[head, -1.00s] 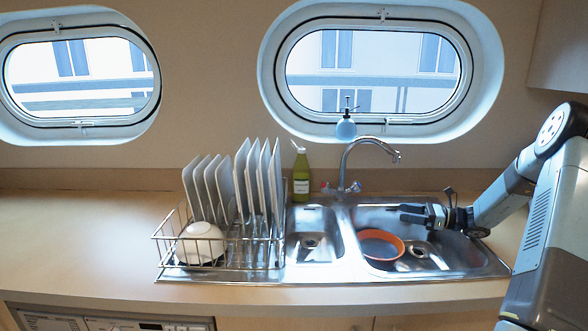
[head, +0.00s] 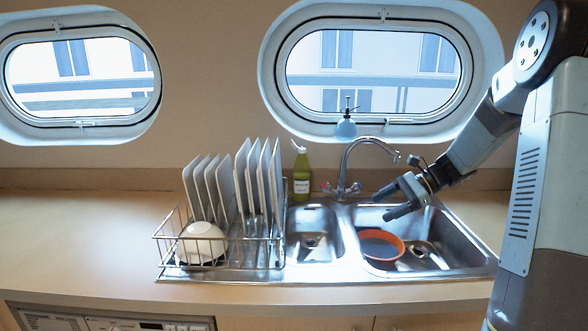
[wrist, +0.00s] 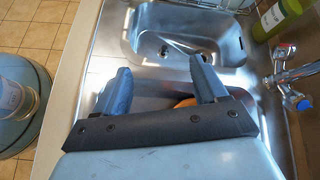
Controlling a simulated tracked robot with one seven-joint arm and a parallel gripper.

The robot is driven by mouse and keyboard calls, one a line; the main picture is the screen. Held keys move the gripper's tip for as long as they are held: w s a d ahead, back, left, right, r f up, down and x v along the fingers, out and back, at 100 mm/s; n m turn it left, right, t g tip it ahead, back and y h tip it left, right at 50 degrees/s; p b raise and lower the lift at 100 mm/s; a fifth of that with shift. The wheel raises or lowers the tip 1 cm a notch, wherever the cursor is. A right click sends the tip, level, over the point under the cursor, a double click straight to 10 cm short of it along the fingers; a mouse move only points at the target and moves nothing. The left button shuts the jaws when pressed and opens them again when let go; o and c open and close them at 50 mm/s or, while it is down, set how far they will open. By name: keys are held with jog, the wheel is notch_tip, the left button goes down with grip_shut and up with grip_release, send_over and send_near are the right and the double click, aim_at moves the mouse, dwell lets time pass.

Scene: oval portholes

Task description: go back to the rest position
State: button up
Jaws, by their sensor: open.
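My gripper (head: 391,201) is open and empty. In the head view it hangs above the right sink basin (head: 450,250), up and to the right of an orange bowl (head: 383,262). The two fingers also show spread apart in the wrist view (wrist: 158,88). The orange bowl sits in the right basin and looks grey inside.
The chrome faucet (head: 345,165) stands behind the sink, close to my gripper's left. A green bottle (head: 301,172) and a dish rack (head: 225,252) with several plates and a white bowl (head: 201,240) are farther left. A blue dispenser (head: 346,129) stands at the porthole. The left counter is clear.

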jog(key=s+a+r+n+h, duration=0.3)
jog(key=s+r+n+h, duration=0.1)
jog(key=s, duration=0.4)
jog(key=s+a+r+n+h, duration=0.2)
jog(key=s+r+n+h, duration=0.15)
jog(key=s, duration=0.35)
jog(key=s+d+r+n+t+h, duration=0.1)
jog(key=s+r+n+t+h, duration=0.1)
jog(key=s, duration=0.5)
jog(key=s+d+r+n+t+h, duration=0.1)
jog(key=s+r+n+t+h, duration=0.1)
jog(key=s+n, duration=0.3)
jog(key=shift+s+d+r+t, duration=0.3)
jog(key=shift+s+t, duration=0.3)
jog(key=shift+s, duration=0.95)
